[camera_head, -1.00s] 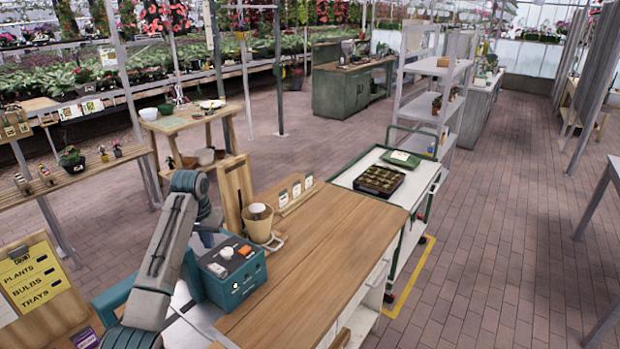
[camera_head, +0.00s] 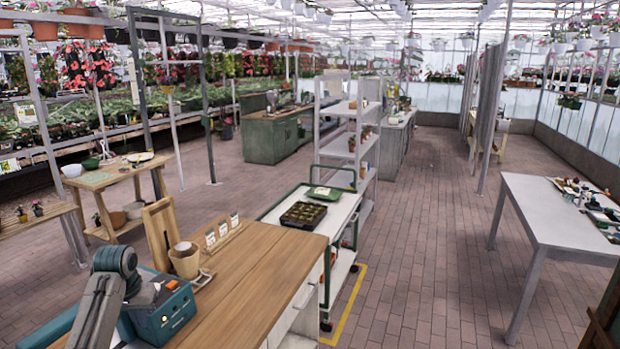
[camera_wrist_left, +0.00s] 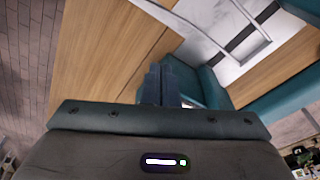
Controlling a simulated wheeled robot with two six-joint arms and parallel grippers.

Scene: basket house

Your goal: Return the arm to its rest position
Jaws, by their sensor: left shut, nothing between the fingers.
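My left arm rises from the bottom left of the head view, its bent joint standing beside the teal box (camera_head: 165,314) on the wooden bench (camera_head: 250,275). The end of the arm is mostly hidden there. In the left wrist view my left gripper (camera_wrist_left: 161,70) has its dark fingers together with nothing between them. Beyond the fingers lie a wooden surface (camera_wrist_left: 105,60), teal surfaces and a pale frame. My right gripper is not in view.
A tan pot (camera_head: 184,263), an upright wooden board (camera_head: 160,232) and a card holder (camera_head: 222,235) stand at the bench's back. A trolley (camera_head: 337,215) carries a dark seed tray (camera_head: 303,215). A grey table (camera_head: 540,215) stands right. Brick floor between is clear.

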